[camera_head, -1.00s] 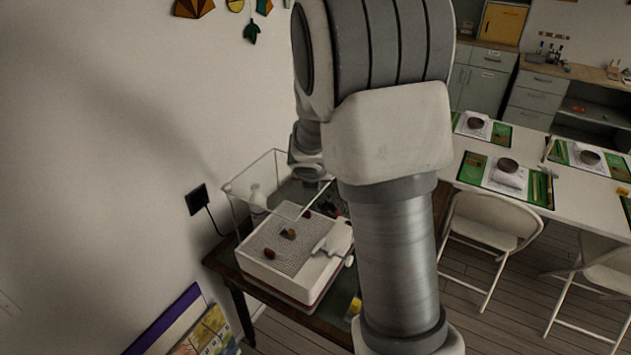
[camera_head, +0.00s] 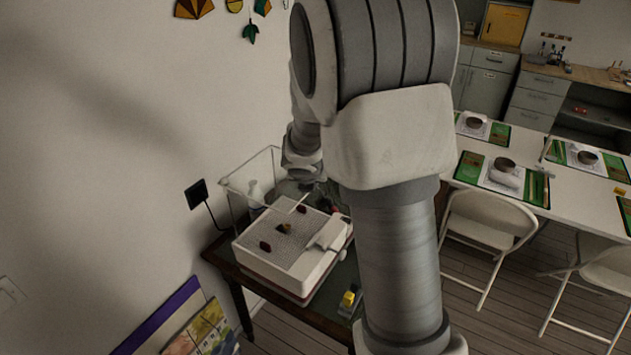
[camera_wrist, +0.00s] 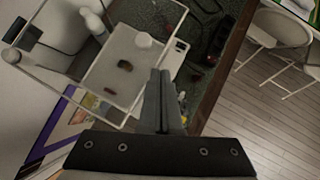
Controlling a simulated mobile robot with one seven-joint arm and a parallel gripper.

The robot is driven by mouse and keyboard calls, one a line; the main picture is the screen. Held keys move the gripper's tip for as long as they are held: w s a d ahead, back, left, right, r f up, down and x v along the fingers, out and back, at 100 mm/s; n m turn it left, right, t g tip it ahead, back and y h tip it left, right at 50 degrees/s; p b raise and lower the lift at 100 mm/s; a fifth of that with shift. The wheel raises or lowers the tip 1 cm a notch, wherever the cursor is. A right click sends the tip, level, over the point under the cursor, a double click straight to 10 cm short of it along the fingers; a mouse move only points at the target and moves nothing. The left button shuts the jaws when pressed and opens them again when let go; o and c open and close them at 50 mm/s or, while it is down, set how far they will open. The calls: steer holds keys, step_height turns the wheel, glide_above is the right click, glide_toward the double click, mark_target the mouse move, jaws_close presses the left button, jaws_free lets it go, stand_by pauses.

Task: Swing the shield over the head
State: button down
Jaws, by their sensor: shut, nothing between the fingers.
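A clear shield with a thin white frame (camera_head: 236,187) stands over the back of a white grinder (camera_head: 290,262) on a small dark table. In the wrist view the shield's white frame (camera_wrist: 62,82) crosses the left and middle. I cannot tell its exact tilt. Small dark red pieces (camera_head: 265,245) lie on the grinder's gridded top. My gripper (camera_wrist: 161,75) is shut and empty, close to the frame; contact is unclear. My arm hides it in the head view.
The wall with a black socket (camera_head: 198,194) is close on the left. Coloured panels (camera_head: 190,325) lean below it. A small yellow thing (camera_head: 348,298) is on the table's near right. A long white table (camera_head: 565,190) and folding chairs (camera_head: 487,225) stand at right.

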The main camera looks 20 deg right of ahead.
steer(key=s+r+m+p, duration=0.1)
steer(key=s+r+m, duration=0.8)
steer(key=s+r, duration=0.25)
steer(key=s+a+m+y+b, duration=0.1)
steer(key=s+a+m, duration=0.2)
steer(key=s+m, duration=0.3)
steer(key=s+a+m+y+b, duration=0.1)
steer(key=s+a+m+b, duration=0.1)
steer(key=s+m, duration=0.4)
steer(key=s+a+m+g+y+b, duration=0.1)
steer(key=s+a+m, duration=0.4)
steer(key=m, duration=0.4)
steer(key=shift+s+f+y+b, duration=0.3)
steer(key=shift+s+y, duration=0.1)
steer(key=shift+s, duration=0.45)
steer(key=shift+a, duration=0.1)
